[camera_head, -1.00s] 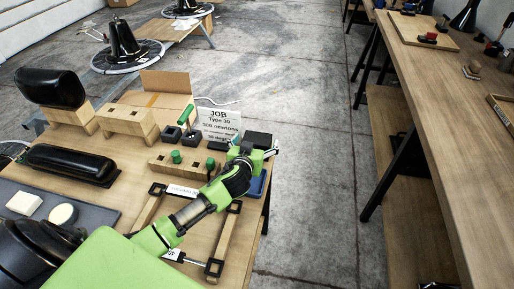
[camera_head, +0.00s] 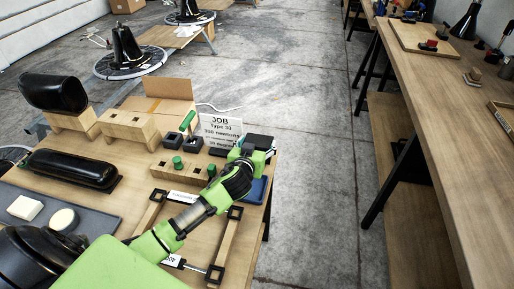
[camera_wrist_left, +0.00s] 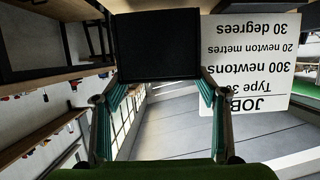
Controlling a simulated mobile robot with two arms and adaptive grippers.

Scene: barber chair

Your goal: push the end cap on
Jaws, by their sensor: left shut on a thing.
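My left gripper (camera_head: 264,148) is at the far right corner of the wooden table (camera_head: 110,213). Its two fingers are spread around a black block (camera_head: 258,138) and press on its sides. In the left wrist view the block (camera_wrist_left: 159,45) fills the gap between the fingertips (camera_wrist_left: 158,88). I cannot tell whether this block is the end cap. A blue tray (camera_head: 257,189) shows partly below the gripper. A dark frame with wooden sides (camera_head: 222,250) lies on the table under my left arm. My right gripper is not in view.
A JOB sign (camera_head: 220,128) stands just left of the gripper. Wooden holders with green pegs (camera_head: 178,162), a long black pad (camera_head: 75,168) and a cardboard box (camera_head: 165,88) are on the table. Open floor (camera_head: 310,160) separates it from the right-hand bench (camera_head: 455,110).

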